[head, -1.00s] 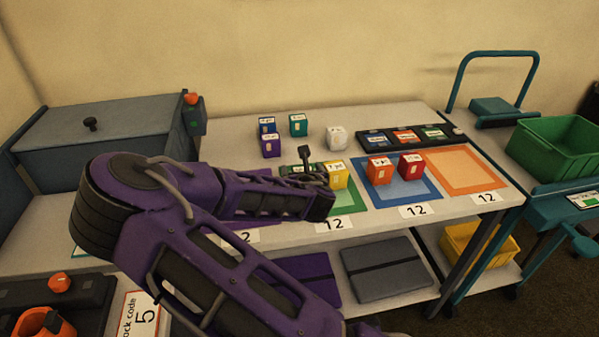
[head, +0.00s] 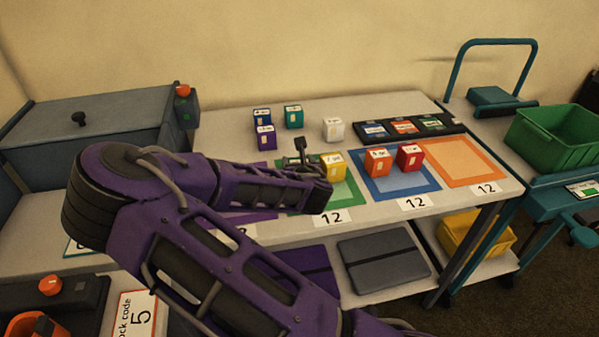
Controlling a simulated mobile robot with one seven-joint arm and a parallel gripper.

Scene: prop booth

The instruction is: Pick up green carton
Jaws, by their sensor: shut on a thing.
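My gripper (head: 299,163) is at the front middle of the table, above the green-bordered mat (head: 345,200), partly hidden by my purple arm. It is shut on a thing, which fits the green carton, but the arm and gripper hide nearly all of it. I cannot tell whether the carton is clear of the table. A yellow carton (head: 333,166) stands just to the right of my gripper.
Orange (head: 377,162) and red (head: 410,158) cartons stand on the blue mat (head: 400,188). White (head: 332,129), purple (head: 265,137), blue (head: 262,118) and teal (head: 293,116) cartons stand behind. The orange mat (head: 463,163) is empty. A dark tray (head: 385,135) lies at the back right.

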